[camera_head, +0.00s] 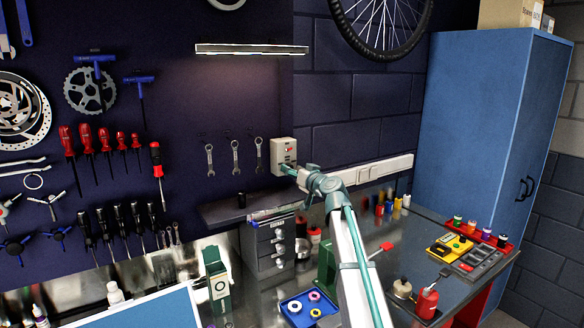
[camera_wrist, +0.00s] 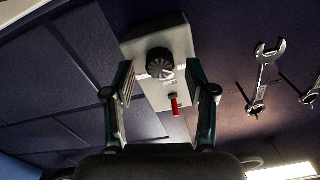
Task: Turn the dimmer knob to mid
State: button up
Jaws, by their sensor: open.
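The dimmer box (camera_head: 284,146) is a pale wall box on the dark panel, right of the hanging wrenches. In the wrist view it fills the upper middle (camera_wrist: 182,40). Its round black ribbed dimmer knob (camera_wrist: 159,62) shows between my fingertips, with small pale markings around it that I cannot read. A small red lever or tab (camera_wrist: 174,102) is on the same face. My gripper (camera_wrist: 160,72) is open, with one finger on each side of the knob and gaps visible. In the head view my gripper (camera_head: 284,171) is at the box's lower edge and hides the knob.
Wrenches (camera_head: 235,157) hang close to the left of the box. A lit lamp bar (camera_head: 252,49) is above. A shelf (camera_head: 240,208) and drawer unit (camera_head: 272,246) are below. A white socket strip (camera_head: 385,169) runs to the right.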

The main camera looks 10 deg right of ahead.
jog(key=shift+w+a, duration=0.2)
jog(key=shift+w, duration=0.2)
grip_shut()
